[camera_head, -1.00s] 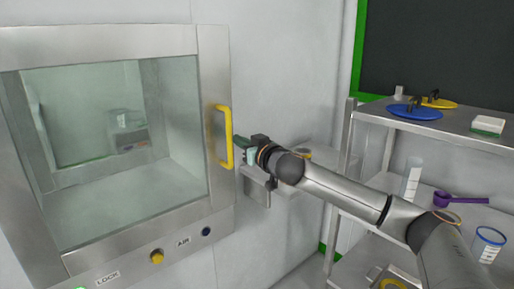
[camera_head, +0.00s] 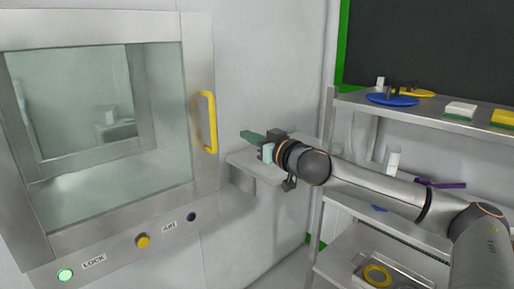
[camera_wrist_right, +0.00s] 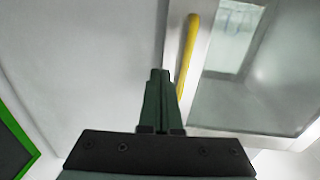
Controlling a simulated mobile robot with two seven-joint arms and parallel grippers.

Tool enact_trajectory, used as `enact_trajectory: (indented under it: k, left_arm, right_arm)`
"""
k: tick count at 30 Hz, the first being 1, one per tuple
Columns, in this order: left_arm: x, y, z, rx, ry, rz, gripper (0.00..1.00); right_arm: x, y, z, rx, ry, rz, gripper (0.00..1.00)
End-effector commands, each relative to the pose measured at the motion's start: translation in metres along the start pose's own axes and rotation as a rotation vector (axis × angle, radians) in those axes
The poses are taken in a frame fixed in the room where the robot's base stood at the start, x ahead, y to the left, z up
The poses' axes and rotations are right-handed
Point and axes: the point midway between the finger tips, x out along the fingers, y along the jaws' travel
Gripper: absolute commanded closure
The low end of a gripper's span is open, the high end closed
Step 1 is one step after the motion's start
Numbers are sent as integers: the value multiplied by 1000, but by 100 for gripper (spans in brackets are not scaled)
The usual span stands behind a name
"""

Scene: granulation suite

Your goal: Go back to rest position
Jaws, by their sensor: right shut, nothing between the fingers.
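My right gripper (camera_head: 246,135) is to the right of the yellow door handle (camera_head: 208,122), apart from it, in the head view. Its green fingers are together and hold nothing. In the right wrist view the closed fingers (camera_wrist_right: 160,85) point toward the wall, with the yellow handle (camera_wrist_right: 187,55) just to their right. My right arm reaches in from the lower right. My left gripper does not show in either view.
The pass-through hatch (camera_head: 197,60) has its glass door closed. A green lamp (camera_head: 65,274) and a yellow button (camera_head: 143,240) sit below it. A small wall shelf (camera_head: 245,168) lies under the gripper. A steel rack (camera_head: 425,118) with discs and boxes stands at the right.

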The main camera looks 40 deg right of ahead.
Motion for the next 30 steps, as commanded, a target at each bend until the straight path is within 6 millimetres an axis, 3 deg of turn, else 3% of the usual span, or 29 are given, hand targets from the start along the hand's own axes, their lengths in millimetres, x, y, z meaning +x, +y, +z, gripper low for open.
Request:
enact_trajectory:
  k: [9, 20, 23, 25, 30]
  left_arm:
    - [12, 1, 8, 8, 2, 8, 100]
    - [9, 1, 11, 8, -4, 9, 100]
    - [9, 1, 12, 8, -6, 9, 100]
    - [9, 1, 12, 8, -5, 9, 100]
    - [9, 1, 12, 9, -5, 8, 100]
  right_arm:
    - [-21, 3, 2, -1, -1, 2, 100]
    - [-22, 1, 4, 1, -6, -3, 100]
    - [-18, -9, 28, -2, -39, -22, 100]
    - [-15, -22, 62, -8, -82, -50, 100]
    - [-22, -72, 177, -31, -225, -143, 100]
